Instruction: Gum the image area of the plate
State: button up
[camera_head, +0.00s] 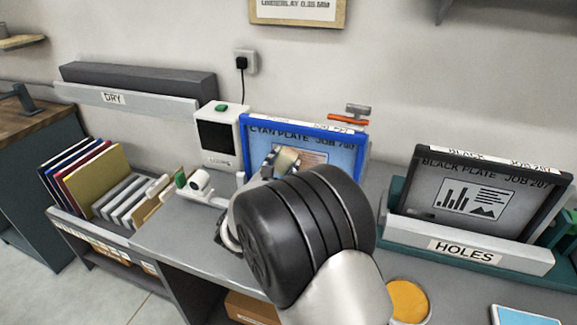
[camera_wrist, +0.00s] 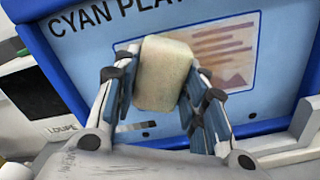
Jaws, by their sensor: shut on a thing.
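The cyan plate (camera_head: 347,159) stands upright in a blue frame against the back of the bench, marked "CYAN PLATE JOB 207". In the wrist view the plate (camera_wrist: 285,45) fills the background, with a brown and pink printed image area (camera_wrist: 235,45) inside a thin outline. My gripper (camera_wrist: 163,88) is shut on a pale cream sponge-like block (camera_wrist: 163,72). The block is in front of the left part of the image area and hides it. I cannot tell whether the block touches the plate. In the head view my wrist hides the lower part of the plate.
A white loupe box (camera_head: 217,135) stands left of the plate. A black plate (camera_head: 480,190) stands right in a holder marked "HOLES". A rack (camera_head: 110,195) of boards is at left. A round orange-topped item (camera_head: 408,300) lies at the front right. An orange-handled tool (camera_head: 349,119) is behind the cyan plate.

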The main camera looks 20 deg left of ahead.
jog(key=shift+w+a, duration=0.2)
jog(key=shift+a, duration=1.55)
jog(key=shift+s+a, duration=0.2)
jog(key=shift+s, duration=2.75)
jog(key=shift+s, duration=0.1)
jog(key=s, duration=0.2)
jog(key=shift+s+a, duration=0.1)
jog(key=shift+s, duration=0.3)
